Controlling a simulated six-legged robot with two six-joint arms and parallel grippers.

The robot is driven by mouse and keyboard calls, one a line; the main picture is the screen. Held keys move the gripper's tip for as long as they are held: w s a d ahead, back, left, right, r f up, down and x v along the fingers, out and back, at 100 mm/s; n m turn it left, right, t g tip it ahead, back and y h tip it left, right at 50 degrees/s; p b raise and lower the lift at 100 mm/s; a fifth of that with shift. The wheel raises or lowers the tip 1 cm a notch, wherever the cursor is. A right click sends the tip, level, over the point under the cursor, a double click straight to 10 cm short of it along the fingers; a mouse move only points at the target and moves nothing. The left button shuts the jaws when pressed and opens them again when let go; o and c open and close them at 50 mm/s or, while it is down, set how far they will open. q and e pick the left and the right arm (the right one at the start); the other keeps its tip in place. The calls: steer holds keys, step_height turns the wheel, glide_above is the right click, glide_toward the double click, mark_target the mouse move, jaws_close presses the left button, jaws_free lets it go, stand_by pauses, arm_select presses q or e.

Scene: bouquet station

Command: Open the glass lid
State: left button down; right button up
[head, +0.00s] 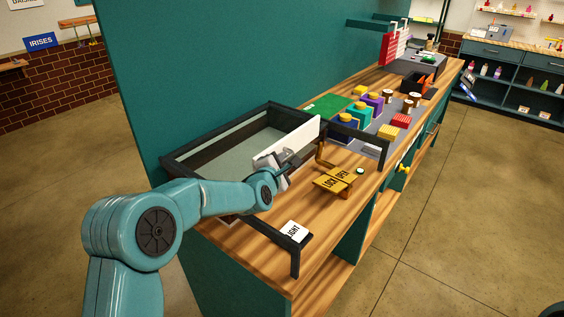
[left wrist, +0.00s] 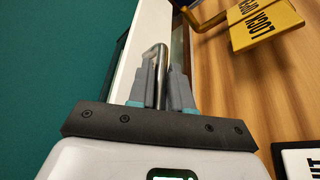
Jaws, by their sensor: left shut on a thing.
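The glass lid appears to belong to the dark-framed case (head: 190,148) on the counter; a pale grey-green panel (head: 235,150) shows inside its frame. A white strip (head: 302,142) runs along the case's near right side, and it also shows in the left wrist view (left wrist: 146,35). My left gripper (head: 282,170) is at this strip. In the left wrist view its fingers (left wrist: 163,85) are shut on a bent metal handle (left wrist: 158,55) beside the strip. How far the lid is raised is hard to tell. My right gripper is out of view.
A yellow LOCK/OPEN plate (head: 336,180) with a brass lever (head: 321,155) is just right of the gripper. Dark bars stand at the counter's front (head: 295,262) and farther along (head: 386,152). Colored boxes (head: 360,118) stand beyond. A teal wall (head: 180,80) rises behind.

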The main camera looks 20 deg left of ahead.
arm_select(q)
steer(key=s+d+b, duration=0.2)
steer(key=s+d, duration=0.2)
steer(key=d, duration=0.6)
steer(key=s+d+b, duration=0.2)
steer(key=s+d, duration=0.1)
steer(key=d, duration=0.8)
steer(key=shift+s+d+r+b, duration=0.15)
steer(key=shift+s+d+b, duration=0.1)
steer(key=shift+s+b, duration=0.15)
steer(key=c, duration=1.3)
jaws_free()
steer(key=shift+o, duration=0.9)
steer(key=shift+w, duration=0.15)
steer(key=b+v, duration=0.3)
steer(key=v, duration=1.3)
steer(key=shift+s, duration=0.2)
